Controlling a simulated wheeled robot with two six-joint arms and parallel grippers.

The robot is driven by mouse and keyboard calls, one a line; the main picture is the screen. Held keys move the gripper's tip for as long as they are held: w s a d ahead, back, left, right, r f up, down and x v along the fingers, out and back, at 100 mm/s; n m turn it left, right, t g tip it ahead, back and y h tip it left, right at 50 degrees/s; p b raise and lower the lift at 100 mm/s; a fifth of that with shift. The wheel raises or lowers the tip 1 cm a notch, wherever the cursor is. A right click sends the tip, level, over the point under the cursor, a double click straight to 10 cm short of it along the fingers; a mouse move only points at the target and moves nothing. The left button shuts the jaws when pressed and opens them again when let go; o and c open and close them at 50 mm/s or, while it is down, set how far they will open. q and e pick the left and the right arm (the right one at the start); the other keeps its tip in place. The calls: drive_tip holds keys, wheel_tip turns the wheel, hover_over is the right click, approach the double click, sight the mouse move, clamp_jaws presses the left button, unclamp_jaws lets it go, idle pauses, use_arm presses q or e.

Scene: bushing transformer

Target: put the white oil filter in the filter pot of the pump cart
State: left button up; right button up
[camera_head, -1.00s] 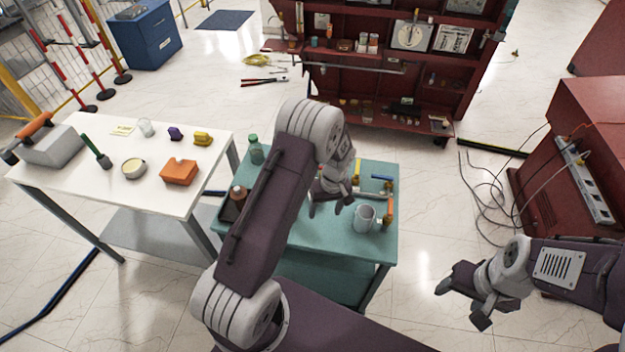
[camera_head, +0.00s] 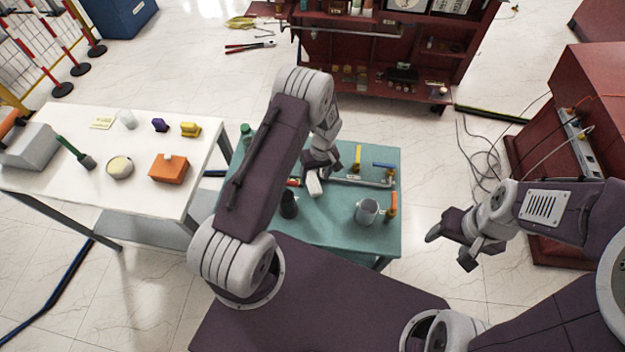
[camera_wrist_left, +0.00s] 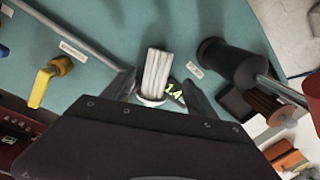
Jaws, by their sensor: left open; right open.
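The white oil filter (camera_head: 315,183) is a pale pleated cylinder on the teal top of the pump cart (camera_head: 335,225). In the left wrist view the filter (camera_wrist_left: 156,72) shows between the fingertips of my left gripper (camera_wrist_left: 160,92), which is open. My left gripper (camera_head: 320,168) is low over the cart beside the filter; whether the fingers touch it I cannot tell. A grey open-topped pot (camera_head: 367,212), likely the filter pot, stands at the cart's front right and looks empty. My right gripper (camera_head: 455,242) is open and empty, right of the cart.
A black cylinder (camera_head: 288,205) stands close to the filter, also in the left wrist view (camera_wrist_left: 226,66). A white table (camera_head: 110,190) with several objects stands left.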

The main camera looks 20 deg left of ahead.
sight(315, 184)
use_arm(q)
drive_tip(key=shift+w+a+f, duration=0.15)
drive_tip(key=shift+w+f, duration=0.05)
drive_tip(key=shift+f, duration=0.1)
drive_tip(key=f, duration=0.1)
drive_tip(key=f+p, duration=0.2)
drive_tip(key=shift+s+f, duration=0.3)
drive_tip(key=shift+f, duration=0.05)
drive_tip(key=shift+s+d+f+p, duration=0.1)
drive_tip(key=shift+d+f+p, duration=0.1)
drive_tip(key=shift+f+p, duration=0.15)
drive_tip(key=shift+f, duration=0.2)
drive_tip(key=shift+c, duration=0.4)
drive_tip(key=shift+a, duration=0.1)
drive_tip(key=c, duration=0.5)
clamp_jaws()
